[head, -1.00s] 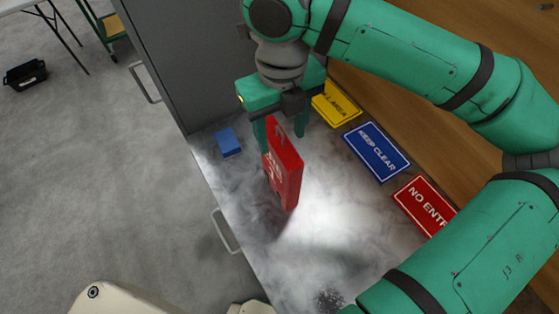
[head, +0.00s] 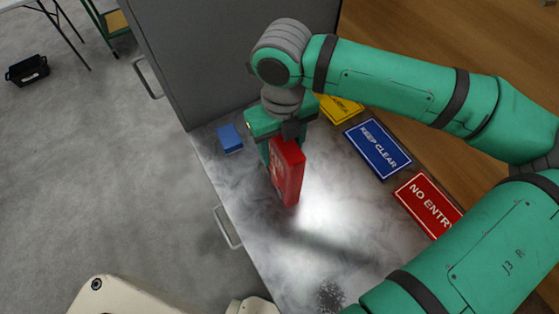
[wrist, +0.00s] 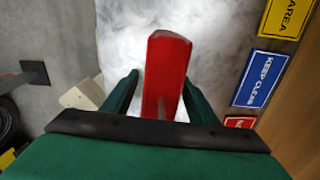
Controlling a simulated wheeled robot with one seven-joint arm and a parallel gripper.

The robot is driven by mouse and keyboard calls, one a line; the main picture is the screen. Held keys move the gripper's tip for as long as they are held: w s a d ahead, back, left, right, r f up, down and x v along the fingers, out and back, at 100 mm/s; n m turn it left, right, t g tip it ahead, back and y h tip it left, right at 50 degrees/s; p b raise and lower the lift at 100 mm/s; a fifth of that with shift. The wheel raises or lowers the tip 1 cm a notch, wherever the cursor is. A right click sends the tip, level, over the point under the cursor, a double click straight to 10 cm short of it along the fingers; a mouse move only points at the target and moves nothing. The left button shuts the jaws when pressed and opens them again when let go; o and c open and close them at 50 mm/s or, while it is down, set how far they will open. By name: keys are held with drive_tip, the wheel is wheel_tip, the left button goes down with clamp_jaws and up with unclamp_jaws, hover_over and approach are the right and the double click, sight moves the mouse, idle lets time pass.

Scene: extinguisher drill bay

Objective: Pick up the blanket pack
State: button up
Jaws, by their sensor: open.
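The blanket pack, which I take to be the red box (head: 289,175), stands upright on the grey marbled worktop (head: 345,225) in the head view. My gripper (head: 281,150) is at its upper end, with one finger on its left side and the other mostly hidden. In the wrist view the red pack (wrist: 165,75) lies between the two green fingers of my open gripper (wrist: 161,78). A gap shows on the left; the right finger is close, and I cannot tell if it touches.
A small blue block (head: 230,138) lies left of the pack, near a tall grey cabinet (head: 230,60). Yellow, blue (head: 378,149) and red (head: 428,203) signs lie to the right along the wooden edge. The worktop in front of the pack is clear.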

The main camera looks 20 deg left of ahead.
clamp_jaws()
drive_tip(key=shift+r, duration=0.1)
